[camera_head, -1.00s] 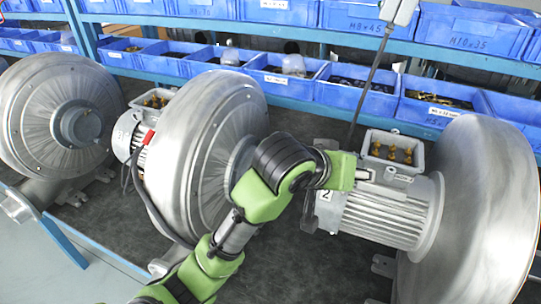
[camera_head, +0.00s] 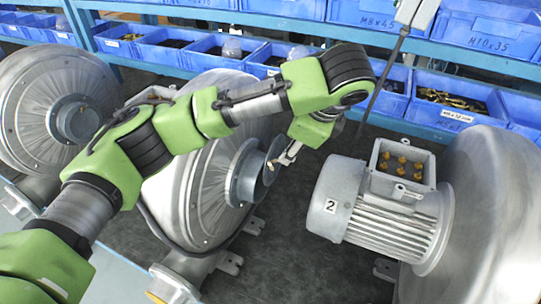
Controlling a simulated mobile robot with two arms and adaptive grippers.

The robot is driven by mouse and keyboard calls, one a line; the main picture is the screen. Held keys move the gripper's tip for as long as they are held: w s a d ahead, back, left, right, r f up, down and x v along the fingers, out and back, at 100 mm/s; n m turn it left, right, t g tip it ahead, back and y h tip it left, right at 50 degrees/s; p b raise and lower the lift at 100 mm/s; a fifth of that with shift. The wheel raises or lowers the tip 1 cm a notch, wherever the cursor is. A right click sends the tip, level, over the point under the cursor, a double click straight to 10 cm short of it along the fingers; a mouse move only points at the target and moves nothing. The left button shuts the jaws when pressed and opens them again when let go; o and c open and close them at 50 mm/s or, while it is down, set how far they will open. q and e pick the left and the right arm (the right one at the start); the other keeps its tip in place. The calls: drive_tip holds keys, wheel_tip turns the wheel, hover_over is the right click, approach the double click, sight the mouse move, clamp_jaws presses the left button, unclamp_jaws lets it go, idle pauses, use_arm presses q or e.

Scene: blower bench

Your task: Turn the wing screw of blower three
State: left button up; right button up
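Blower three (camera_head: 215,190) is the middle grey blower. Its round housing faces right, with a short inlet pipe and a grey disc (camera_head: 262,178) at its centre. My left arm crosses in front of it from the lower left. My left gripper (camera_head: 281,162) points down and left at the disc's right edge, touching it or just beside it. The fingers are too small to show whether they are open or shut. A tiny brass-coloured spot lies by the fingertips, but I cannot make out a wing screw for certain. My arm hides the motor side of blower three. My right gripper is not in view.
Motor two (camera_head: 375,215), labelled 2, stands at right with an open terminal box (camera_head: 400,168) holding brass terminals. Another blower (camera_head: 50,100) stands at far left. Blue bins (camera_head: 470,112) line the shelves behind. Dark bench surface is clear between blower three and motor two.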

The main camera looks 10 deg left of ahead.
use_arm(q)
approach(276, 165)
drive_tip(key=x, duration=0.5)
drive_tip(key=shift+x, duration=0.8)
drive_tip(key=shift+w+a+f, duration=0.2)
drive_tip(key=shift+f, duration=0.2)
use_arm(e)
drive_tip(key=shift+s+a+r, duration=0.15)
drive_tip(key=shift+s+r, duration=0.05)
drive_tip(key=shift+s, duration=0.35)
use_arm(q)
drive_tip(key=c, duration=1.1)
